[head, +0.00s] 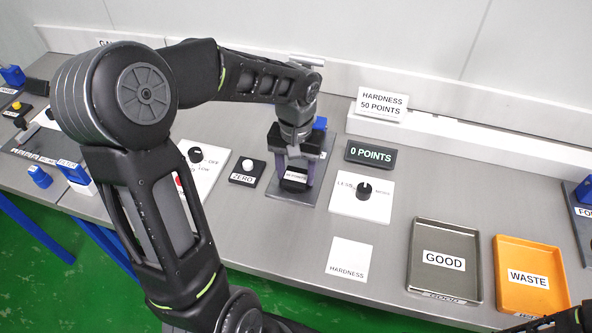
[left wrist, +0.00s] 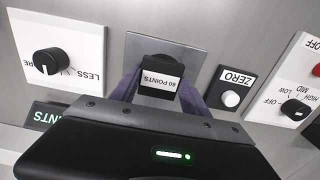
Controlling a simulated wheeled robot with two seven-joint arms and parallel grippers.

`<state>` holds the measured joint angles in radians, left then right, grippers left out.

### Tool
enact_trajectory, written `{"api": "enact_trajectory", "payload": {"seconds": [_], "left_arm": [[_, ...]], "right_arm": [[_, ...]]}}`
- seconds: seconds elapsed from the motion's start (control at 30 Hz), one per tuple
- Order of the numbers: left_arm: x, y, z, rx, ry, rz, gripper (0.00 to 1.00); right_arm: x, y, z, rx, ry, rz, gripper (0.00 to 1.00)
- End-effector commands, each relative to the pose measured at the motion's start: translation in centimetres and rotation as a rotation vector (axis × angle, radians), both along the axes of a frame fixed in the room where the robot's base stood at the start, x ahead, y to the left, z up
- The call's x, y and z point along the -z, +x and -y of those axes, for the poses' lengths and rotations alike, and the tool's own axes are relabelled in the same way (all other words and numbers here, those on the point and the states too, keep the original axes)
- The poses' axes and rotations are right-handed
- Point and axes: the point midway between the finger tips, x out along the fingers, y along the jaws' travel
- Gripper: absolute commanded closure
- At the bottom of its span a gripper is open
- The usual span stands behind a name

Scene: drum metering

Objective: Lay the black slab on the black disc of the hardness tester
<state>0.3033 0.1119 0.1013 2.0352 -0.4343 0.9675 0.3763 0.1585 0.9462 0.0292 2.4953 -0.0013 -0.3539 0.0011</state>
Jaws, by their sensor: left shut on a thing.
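My left gripper (head: 296,178) points down over the grey base plate of the hardness tester (head: 272,207). Its purple fingers are shut on the black slab (head: 291,186), which bears a white label. In the left wrist view the slab (left wrist: 157,63) sits between the fingers of the left gripper (left wrist: 156,88), and its label reads "60 POINTS". The tester's plate (left wrist: 190,50) shows around it. The black disc cannot be made out, so I cannot tell whether the slab touches it.
The display (head: 370,154) reads "0 POINTS". Beside the tester are a LESS/MORE knob panel (head: 345,205) and a ZERO button (head: 247,168). A HARDNESS card (head: 348,257), a GOOD tray (head: 418,250) and an orange WASTE tray (head: 503,265) lie to the right.

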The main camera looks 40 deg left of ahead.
Motion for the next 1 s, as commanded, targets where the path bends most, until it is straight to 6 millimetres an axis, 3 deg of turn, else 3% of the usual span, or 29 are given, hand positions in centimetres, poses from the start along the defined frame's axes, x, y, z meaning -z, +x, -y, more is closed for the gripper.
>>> {"api": "enact_trajectory", "payload": {"seconds": [0.23, 0.27, 0.5, 0.77, 1.0], "left_arm": [[0.4, 0.0, 0.0, 0.000, 0.000, 0.000, 0.87], [0.4, 0.0, 0.0, 0.000, 0.000, 0.000, 0.45], [0.3, 0.0, 0.0, 0.000, 0.000, 0.000, 0.26], [0.2, 0.0, 0.0, 0.000, 0.000, 0.000, 0.24], [-1.4, 0.1, 0.0, -0.001, 0.000, 0.003, 0.24]], "right_arm": [[0.4, 0.0, 0.0, 0.000, 0.000, 0.000, 0.64], [0.4, 0.0, 0.0, 0.000, 0.000, 0.000, 0.64], [0.3, 0.0, 0.0, 0.000, 0.000, 0.000, 0.64], [0.2, 0.0, 0.0, 0.000, 0.000, 0.000, 0.64], [0.1, 0.0, 0.0, 0.000, 0.000, 0.000, 0.64]]}}
